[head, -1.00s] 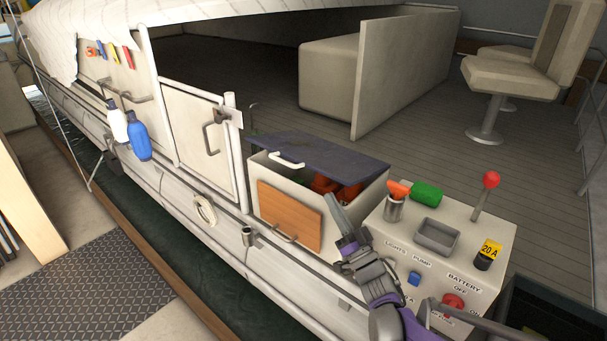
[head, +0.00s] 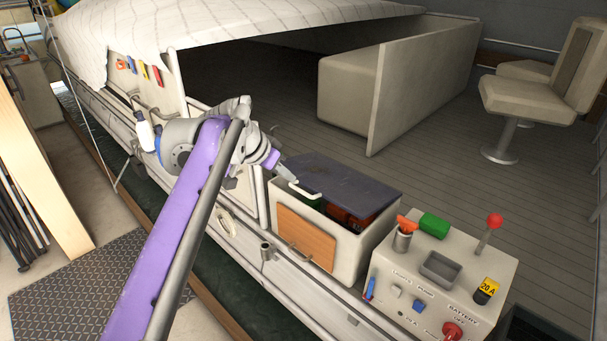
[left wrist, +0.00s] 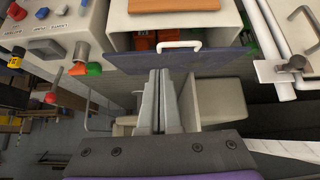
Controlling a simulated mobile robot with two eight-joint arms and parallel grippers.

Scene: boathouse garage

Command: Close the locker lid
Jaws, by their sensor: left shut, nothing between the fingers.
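The locker (head: 345,262) is a pale box with an orange-brown front panel (head: 306,238). Its dark slate lid (head: 350,186), with a white handle (head: 303,191), stands partly open. Orange and green items show in the gap beneath it. My left gripper (head: 289,176) is shut and empty at the lid's left end, close to the handle; I cannot tell whether it touches. In the left wrist view, the shut fingers (left wrist: 158,75) overlap the lid (left wrist: 206,60) just below the handle (left wrist: 180,45). My right gripper is not in view.
A seat (head: 525,105) and a pale partition (head: 420,85) stand behind. The deck between them is clear.

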